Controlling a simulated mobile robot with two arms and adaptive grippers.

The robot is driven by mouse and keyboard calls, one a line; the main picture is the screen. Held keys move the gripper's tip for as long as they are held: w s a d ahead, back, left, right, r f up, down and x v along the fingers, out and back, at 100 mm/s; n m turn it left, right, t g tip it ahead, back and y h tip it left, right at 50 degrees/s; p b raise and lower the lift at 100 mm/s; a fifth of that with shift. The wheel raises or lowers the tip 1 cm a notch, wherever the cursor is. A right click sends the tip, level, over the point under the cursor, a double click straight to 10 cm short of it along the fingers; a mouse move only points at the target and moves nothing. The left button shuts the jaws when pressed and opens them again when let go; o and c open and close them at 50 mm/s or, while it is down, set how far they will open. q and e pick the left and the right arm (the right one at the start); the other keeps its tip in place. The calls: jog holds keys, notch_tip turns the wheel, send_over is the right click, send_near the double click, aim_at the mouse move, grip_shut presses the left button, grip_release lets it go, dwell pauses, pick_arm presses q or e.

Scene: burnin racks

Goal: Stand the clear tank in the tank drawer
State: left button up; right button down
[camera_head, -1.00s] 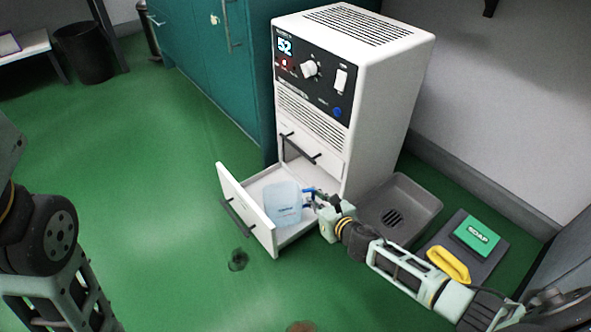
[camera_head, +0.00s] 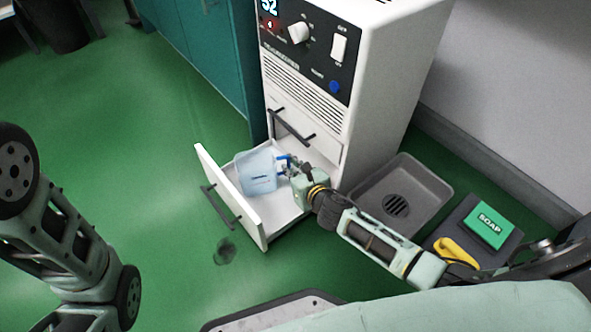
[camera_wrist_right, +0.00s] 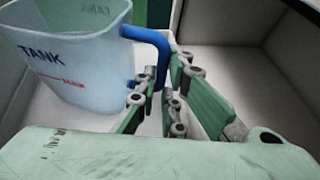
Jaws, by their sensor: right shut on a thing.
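The clear tank (camera_head: 256,173) is a pale, see-through container with a blue handle. In the head view it is within the open tank drawer (camera_head: 230,196) at the bottom of the white cabinet, tilted a little. My right gripper (camera_head: 289,167) is shut on the tank's blue handle, at the tank's right side. In the right wrist view the tank (camera_wrist_right: 68,55) shows its "TANK" lettering, and the gripper (camera_wrist_right: 160,85) has the handle between its fingers. Whether the tank's base touches the drawer floor I cannot tell. My left arm shows at the left, but its fingers are not in view.
The white cabinet (camera_head: 395,75) rises behind the drawer, with a shut drawer (camera_head: 300,130) above. A grey basin (camera_head: 425,180) with a drain is right of it. A green soap box (camera_head: 488,225) and a yellow object (camera_head: 455,252) lie on a dark mat. Green floor is clear at left.

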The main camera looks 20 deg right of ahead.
jog(key=shift+r, duration=0.1)
jog(key=c, duration=1.9)
grip_release()
jog(key=shift+o, duration=0.2)
